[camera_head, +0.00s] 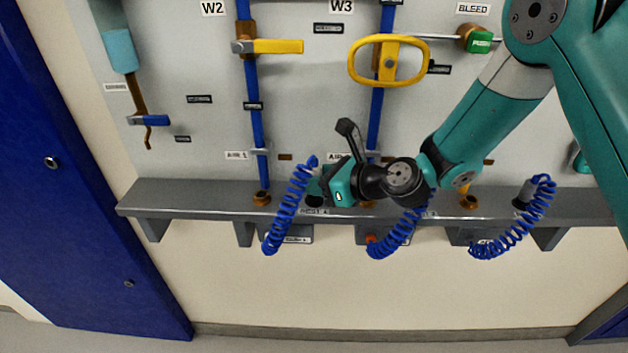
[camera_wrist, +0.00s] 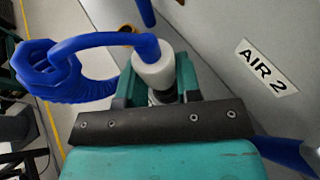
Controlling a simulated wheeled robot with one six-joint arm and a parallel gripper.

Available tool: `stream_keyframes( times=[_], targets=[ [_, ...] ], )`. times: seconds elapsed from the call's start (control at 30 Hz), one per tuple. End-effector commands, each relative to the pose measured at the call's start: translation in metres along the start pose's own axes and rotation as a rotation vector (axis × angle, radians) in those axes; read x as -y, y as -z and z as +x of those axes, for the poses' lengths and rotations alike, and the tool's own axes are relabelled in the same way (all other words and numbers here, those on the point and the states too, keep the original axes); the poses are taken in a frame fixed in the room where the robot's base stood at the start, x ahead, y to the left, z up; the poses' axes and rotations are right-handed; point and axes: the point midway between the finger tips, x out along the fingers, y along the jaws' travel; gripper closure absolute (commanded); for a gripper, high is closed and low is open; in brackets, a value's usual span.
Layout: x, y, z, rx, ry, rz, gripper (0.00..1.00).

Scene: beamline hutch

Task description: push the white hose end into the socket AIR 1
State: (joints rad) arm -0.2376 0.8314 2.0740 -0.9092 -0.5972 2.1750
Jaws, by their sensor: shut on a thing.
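The white hose end (camera_wrist: 154,72) sits between the two fingers of my gripper (camera_wrist: 157,82) in the wrist view, with a blue coiled hose (camera_wrist: 62,75) running from its top to the left. A metal part shows just below the white collar. In the head view my gripper (camera_head: 318,184) is above the grey shelf, right of the AIR 1 label (camera_head: 237,155). The brass socket (camera_head: 262,198) stands at shelf height below the blue pipe beside that label, left of my gripper. I cannot tell whether the hose end touches the shelf or a holder.
The AIR 2 label (camera_wrist: 267,67) is on the panel to the right in the wrist view. The grey shelf (camera_head: 165,196) runs along the wall. Other coiled hoses (camera_head: 515,232) hang to the right. Yellow valve handles (camera_head: 278,46) stick out above. A blue door (camera_head: 70,170) is at the left.

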Motion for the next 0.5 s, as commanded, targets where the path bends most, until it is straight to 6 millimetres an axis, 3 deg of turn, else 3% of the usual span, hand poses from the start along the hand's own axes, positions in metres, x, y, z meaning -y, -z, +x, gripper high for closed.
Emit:
stream_keyframes(
  times=[0.5],
  targets=[
    [0.0,-0.028,-0.011,0.001,0.0,0.0,0.97]
  ],
)
